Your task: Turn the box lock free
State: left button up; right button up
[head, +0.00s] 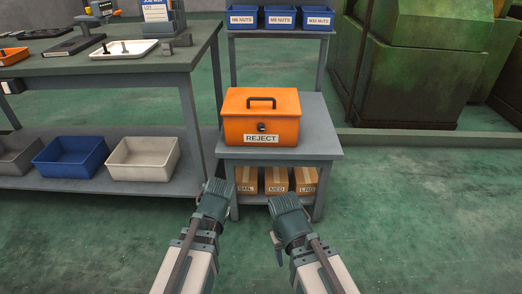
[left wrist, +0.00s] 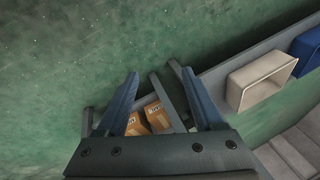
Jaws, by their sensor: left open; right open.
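The orange box (head: 261,116) marked REJECT stands on the grey stand in the head view, lid shut, black handle on top. Its dark round lock (head: 261,127) is on the front face above the label; how it is turned is too small to tell. My left gripper (head: 216,186) is in front of the stand, below and left of the box. In the left wrist view its two fingers (left wrist: 160,73) are apart with nothing between them. My right gripper (head: 287,205) is open, below and right of the lock. Both are apart from the box.
The grey stand (head: 322,144) has bare top right of the box and labelled cardboard cartons (head: 276,180) on its lower shelf. A workbench (head: 160,62) stands left, with a blue bin (head: 72,157) and a beige bin (head: 143,159) below. Floor on the right is clear.

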pick_arm(q)
jog(key=w+a+f+m+t+y+b, duration=0.2)
jog(key=w+m+t+b, duration=0.15)
jog(key=w, duration=0.35)
jog(key=w+d+r+m+t+y+b, duration=0.1)
jog(key=w+d+r+m+t, duration=0.2)
jog(key=w+r+m+t, duration=0.25)
jog(key=w+d+r+m+t+h, duration=0.2)
jog(key=d+r+m+t, duration=0.1)
jog(key=d+r+m, duration=0.2)
jog(key=w+d+r+m+t+h, duration=0.2)
jog(key=d+r+m, duration=0.3)
jog(key=d+m, duration=0.4)
jog(key=shift+w+d+t+h, duration=0.15)
jog(key=shift+w+t+h, duration=0.3)
jog(key=shift+w, duration=0.3)
pick_arm(e)
notch_tip(320, 180, down, 7)
pick_arm(q)
jog(key=shift+w, duration=0.1)
pick_arm(e)
jog(key=shift+r, duration=0.1)
